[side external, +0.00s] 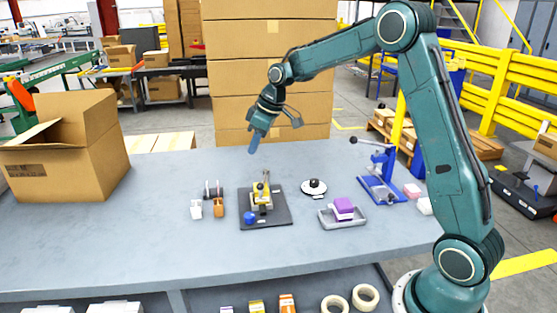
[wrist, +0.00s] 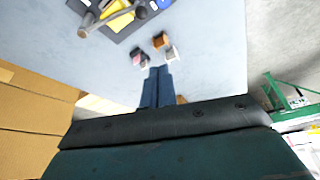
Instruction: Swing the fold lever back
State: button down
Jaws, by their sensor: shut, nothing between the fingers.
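The folding fixture stands on a dark base plate (side external: 279,219) near the middle of the grey table. In the wrist view the lever (wrist: 108,19) shows as a grey-brown bar with a round end, above the yellow part (wrist: 120,20). A blue knob (side external: 249,217) sits at the plate's front left. My gripper (side external: 253,150) is shut and empty, above and behind the fixture, apart from the lever. Its fingers also show in the wrist view (wrist: 157,72).
Small white and orange holders (side external: 218,207) stand left of the plate. A black-and-white round item (side external: 313,187), a grey tray (side external: 328,221) with a purple block and a blue lever press (side external: 381,188) stand right. An open carton (side external: 65,160) is far left; stacked boxes (side external: 270,95) rise behind the table.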

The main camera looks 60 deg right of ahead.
jog(key=shift+w+d+f, duration=0.3)
jog(key=shift+w, duration=0.25)
jog(key=shift+w+d+f, duration=0.25)
jog(key=shift+w+f, duration=0.05)
jog(key=shift+w, duration=0.2)
notch_tip(320, 180, down, 11)
jog(key=shift+s+r, duration=0.2)
dwell(0.3)
jog(key=shift+s+d, duration=0.15)
dwell(0.3)
